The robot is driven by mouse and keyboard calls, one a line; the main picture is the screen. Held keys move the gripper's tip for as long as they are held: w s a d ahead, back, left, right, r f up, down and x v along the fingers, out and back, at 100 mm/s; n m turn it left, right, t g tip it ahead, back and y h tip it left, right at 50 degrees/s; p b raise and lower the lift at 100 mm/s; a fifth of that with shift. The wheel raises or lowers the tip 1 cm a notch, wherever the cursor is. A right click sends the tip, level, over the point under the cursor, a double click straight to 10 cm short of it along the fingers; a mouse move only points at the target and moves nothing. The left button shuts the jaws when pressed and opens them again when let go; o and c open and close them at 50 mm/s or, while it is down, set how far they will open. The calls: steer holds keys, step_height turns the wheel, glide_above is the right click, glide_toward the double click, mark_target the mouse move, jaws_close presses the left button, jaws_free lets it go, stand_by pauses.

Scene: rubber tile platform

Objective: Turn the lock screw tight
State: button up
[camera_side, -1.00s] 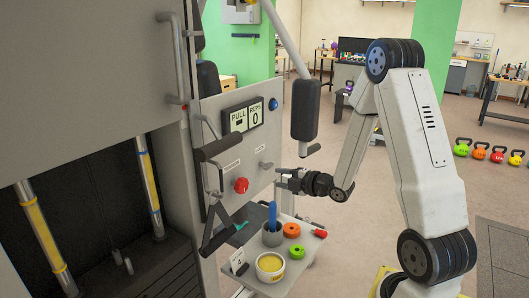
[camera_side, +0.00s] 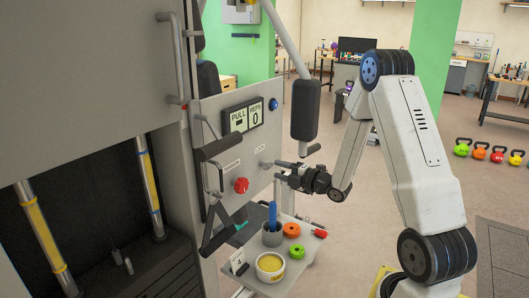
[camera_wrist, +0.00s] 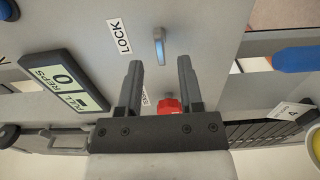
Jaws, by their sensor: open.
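The lock screw is a small silver lever-shaped head (camera_wrist: 159,46) on the grey panel, beside the LOCK label (camera_wrist: 119,36) in the wrist view. In the side view the lock screw (camera_side: 265,164) sticks out of the panel's right part. My gripper (camera_side: 279,170) is just in front of it, pointing at the panel. In the wrist view my gripper (camera_wrist: 160,63) is open and empty, and the screw head shows beyond the gap between the two fingertips. I see no contact with the screw.
A red knob (camera_side: 241,185) sits lower left on the panel (camera_side: 222,145), with a PULL/REPS display (camera_side: 242,118) above. A black padded roller (camera_side: 305,110) hangs close above my gripper. Below is a tray (camera_side: 262,286) with a cup (camera_side: 272,235), rings and a yellow-filled tub (camera_side: 270,267).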

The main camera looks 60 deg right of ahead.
mark_target(269, 165)
steer(key=shift+w, duration=2.3)
jaws_close()
